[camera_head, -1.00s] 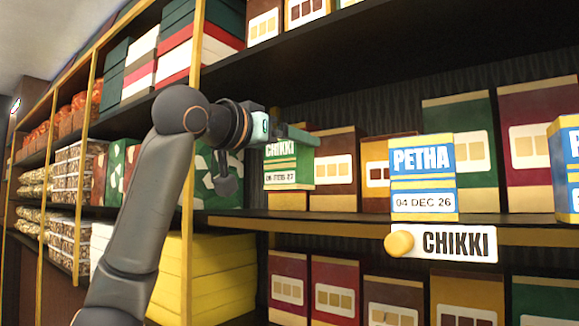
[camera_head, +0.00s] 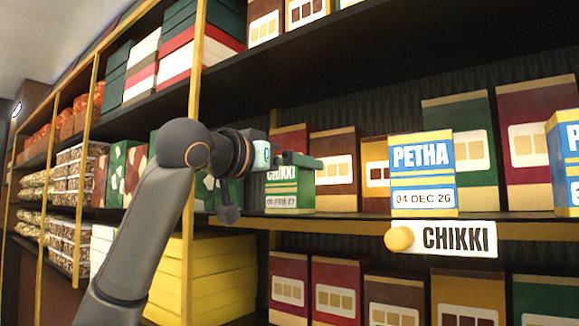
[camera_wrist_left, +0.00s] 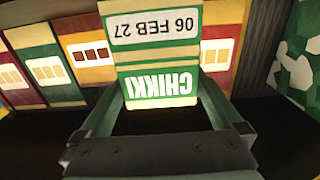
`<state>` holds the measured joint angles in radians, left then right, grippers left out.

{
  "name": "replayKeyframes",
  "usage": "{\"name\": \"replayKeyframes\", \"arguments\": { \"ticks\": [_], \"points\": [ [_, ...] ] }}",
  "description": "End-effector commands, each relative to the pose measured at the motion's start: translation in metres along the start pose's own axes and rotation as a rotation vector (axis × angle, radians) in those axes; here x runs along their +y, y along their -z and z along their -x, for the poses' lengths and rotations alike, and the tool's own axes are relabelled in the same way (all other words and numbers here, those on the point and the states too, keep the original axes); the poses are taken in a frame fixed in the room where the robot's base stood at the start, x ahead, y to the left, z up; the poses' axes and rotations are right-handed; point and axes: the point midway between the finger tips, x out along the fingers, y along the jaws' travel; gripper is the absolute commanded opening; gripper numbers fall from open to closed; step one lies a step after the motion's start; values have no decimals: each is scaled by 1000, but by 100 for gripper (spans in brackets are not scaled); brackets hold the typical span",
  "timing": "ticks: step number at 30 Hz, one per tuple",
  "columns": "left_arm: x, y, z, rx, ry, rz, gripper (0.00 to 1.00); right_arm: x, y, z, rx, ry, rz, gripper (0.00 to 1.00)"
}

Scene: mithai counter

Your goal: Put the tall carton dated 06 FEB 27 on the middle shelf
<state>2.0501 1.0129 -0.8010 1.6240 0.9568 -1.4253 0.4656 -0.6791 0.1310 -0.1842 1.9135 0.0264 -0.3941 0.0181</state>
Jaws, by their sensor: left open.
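The tall green and cream CHIKKI carton (camera_head: 289,197) stands upright on the middle shelf (camera_head: 350,222), near its front edge. In the left wrist view the carton (camera_wrist_left: 155,55) appears upside down and reads 06 FEB 27. My left gripper (camera_head: 298,160) is open at the carton's upper part. Its two fingers lie one on each side of the carton in the left wrist view, and I cannot tell whether either touches it. The fingers hide part of the carton's top in the head view. My right gripper is not in view.
A PETHA carton (camera_head: 423,178) dated 04 DEC 26 stands to the right, above a CHIKKI shelf label (camera_head: 455,239). Brown and maroon boxes (camera_head: 334,165) stand behind. A shelf post (camera_head: 190,190) rises just left of my gripper. The upper shelf (camera_head: 440,50) overhangs.

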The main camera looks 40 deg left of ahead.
Motion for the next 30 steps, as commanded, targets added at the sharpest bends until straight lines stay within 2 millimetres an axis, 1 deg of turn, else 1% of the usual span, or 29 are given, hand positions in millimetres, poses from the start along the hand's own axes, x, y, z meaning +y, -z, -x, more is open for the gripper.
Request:
{"name": "replayKeyframes", "arguments": {
  "ticks": [4,5,8,15,18,21,25,30],
  "points": [
    [0,6,0,1,0,0,100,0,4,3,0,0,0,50],
    [0,4,3,2,0,1,100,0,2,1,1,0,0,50],
    [0,2,19,4,-1,1,100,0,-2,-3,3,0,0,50],
    [1,2,72,6,-2,0,100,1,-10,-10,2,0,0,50],
    [0,2,91,5,-2,0,100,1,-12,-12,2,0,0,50],
    [1,3,106,3,-2,0,100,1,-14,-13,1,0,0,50],
    [1,3,117,1,-2,-1,100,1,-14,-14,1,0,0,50],
    [0,3,121,-1,-1,-1,100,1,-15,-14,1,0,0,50]
  ]
}}
